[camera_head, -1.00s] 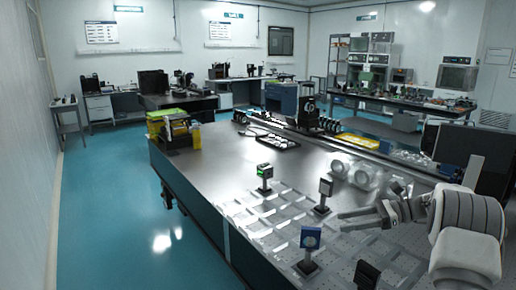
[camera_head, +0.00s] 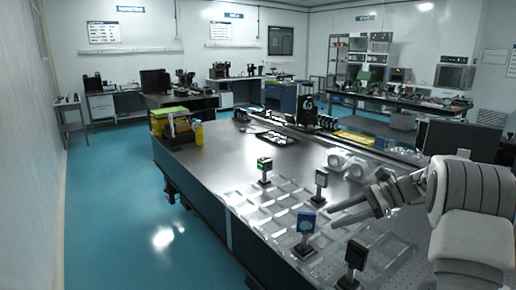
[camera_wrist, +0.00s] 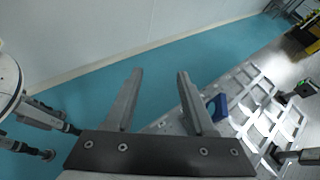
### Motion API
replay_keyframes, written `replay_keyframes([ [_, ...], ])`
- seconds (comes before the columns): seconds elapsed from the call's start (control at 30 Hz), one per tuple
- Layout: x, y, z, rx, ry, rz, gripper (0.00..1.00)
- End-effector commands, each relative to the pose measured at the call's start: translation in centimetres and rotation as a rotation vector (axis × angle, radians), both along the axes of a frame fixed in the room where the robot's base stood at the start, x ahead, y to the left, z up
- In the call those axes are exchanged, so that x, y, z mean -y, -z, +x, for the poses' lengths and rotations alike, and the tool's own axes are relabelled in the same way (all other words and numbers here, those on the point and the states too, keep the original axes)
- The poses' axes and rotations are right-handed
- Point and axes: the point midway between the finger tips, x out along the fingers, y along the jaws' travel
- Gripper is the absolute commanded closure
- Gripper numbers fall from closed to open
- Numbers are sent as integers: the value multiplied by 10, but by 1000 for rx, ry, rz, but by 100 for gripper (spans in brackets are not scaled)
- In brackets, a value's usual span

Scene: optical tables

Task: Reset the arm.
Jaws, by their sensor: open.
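My gripper (camera_head: 334,216) reaches in from the right over the optical table (camera_head: 220,165). It points left, and its fingers are apart with nothing between them. In the wrist view, the two fingers (camera_wrist: 160,75) are spread, with blue floor behind the gap. A blue-faced mount (camera_head: 305,224) stands upright on the table just left of and below the fingertips. It also shows beside the right finger in the wrist view (camera_wrist: 218,107). I cannot tell the exact height of the gripper above the table.
A green-topped mount (camera_head: 264,164), a grey-faced mount (camera_head: 320,181) and a black mount (camera_head: 355,254) stand near my gripper. Clear round parts (camera_head: 347,162) lie behind it. A yellow-green bin (camera_head: 170,124) sits at the table's far left. The blue floor (camera_head: 115,215) at left is clear.

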Motion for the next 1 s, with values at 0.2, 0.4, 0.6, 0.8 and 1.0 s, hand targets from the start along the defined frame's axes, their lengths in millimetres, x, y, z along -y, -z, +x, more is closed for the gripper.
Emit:
replay_keyframes([
  [0.2, -38, -40, -42, 141, -131, -212, 45],
  [0.4, -64, -63, -91, 285, -273, -409, 45],
  [0.6, -80, -79, -144, 440, -432, -601, 45],
  [0.8, -88, -86, -197, 606, -605, -789, 45],
  [1.0, -88, -86, -246, 777, -790, -972, 45],
])
